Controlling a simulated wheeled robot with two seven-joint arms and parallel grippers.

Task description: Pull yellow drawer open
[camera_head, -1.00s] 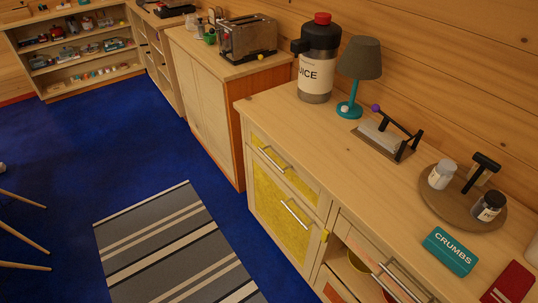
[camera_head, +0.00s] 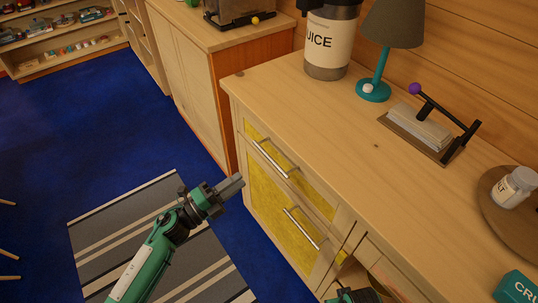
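The yellow drawer (camera_head: 312,196) is the upper yellow front of the wooden cabinet, with a silver bar handle (camera_head: 270,158). It looks closed. Below it is a taller yellow front (camera_head: 262,197) with its own bar handle (camera_head: 301,229), also closed. My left gripper (camera_head: 235,184) is in front of the cabinet, left of the yellow fronts and apart from both handles. Its grey fingers look together with nothing between them. A green and black part of my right arm shows at the bottom edge; its fingers cannot be made out.
The countertop (camera_head: 330,140) holds a juice dispenser (camera_head: 329,45), a teal lamp (camera_head: 375,88), a napkin holder (camera_head: 420,127) and a round tray (camera_head: 490,205). An open shelf (camera_head: 350,280) lies right of the lower yellow front. A striped rug (camera_head: 95,240) and blue floor are at left.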

